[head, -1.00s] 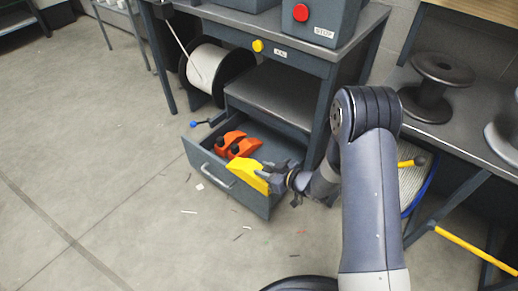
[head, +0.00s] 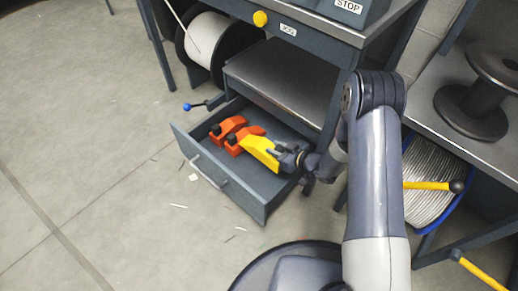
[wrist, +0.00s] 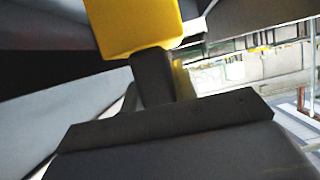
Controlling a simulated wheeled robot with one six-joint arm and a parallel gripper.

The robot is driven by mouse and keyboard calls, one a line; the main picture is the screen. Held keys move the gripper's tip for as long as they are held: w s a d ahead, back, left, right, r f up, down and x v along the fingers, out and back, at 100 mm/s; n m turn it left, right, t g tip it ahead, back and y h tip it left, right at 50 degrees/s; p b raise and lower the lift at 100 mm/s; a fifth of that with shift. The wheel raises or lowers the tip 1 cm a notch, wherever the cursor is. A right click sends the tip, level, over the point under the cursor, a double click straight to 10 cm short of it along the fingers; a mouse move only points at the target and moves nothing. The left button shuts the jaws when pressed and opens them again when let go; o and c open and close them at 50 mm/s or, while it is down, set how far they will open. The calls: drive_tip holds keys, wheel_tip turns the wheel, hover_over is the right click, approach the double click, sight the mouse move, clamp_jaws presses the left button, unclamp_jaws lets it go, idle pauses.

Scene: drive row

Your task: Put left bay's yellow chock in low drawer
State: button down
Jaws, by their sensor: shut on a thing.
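The yellow chock (head: 261,152) is held at the tips of my gripper (head: 277,156), over or inside the open low drawer (head: 236,197). It also shows close up at the top of the wrist view (wrist: 135,25), against a dark finger. My gripper is shut on it and reaches in from the drawer's right side. Two orange chocks (head: 225,129) with dark knobs lie in the drawer, just left of the yellow chock. I cannot tell whether the yellow chock touches the drawer floor.
A workbench with a shelf (head: 275,85) stands above and behind the drawer. A cable reel (head: 208,45) is behind it, and a blue-knobbed lever (head: 188,107) sticks out at left. A dark spool (head: 477,95) stands on the right bench.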

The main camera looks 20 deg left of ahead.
drive_tip(key=shift+w+f+b, duration=0.25)
drive_tip(key=shift+f+b, duration=0.15)
drive_tip(key=shift+f, duration=0.8)
wheel_tip(320, 180, down, 10)
drive_tip(key=b, duration=0.4)
drive_tip(key=shift+r+b, duration=0.1)
drive_tip(key=shift+b, duration=0.25)
drive_tip(key=shift+r, duration=0.1)
drive_tip(key=shift+f, duration=0.75)
drive_tip(key=c, duration=1.1)
unclamp_jaws()
drive_tip(key=shift+s+f, duration=0.1)
drive_tip(key=shift+s, duration=0.05)
drive_tip(key=shift+r, duration=0.35)
drive_tip(key=p+v, duration=0.1)
drive_tip(key=v, duration=0.3)
drive_tip(key=p+v, duration=0.2)
drive_tip(key=v, duration=0.2)
drive_tip(key=p+v, duration=0.2)
drive_tip(key=v, duration=0.2)
drive_tip(key=shift+r, duration=0.5)
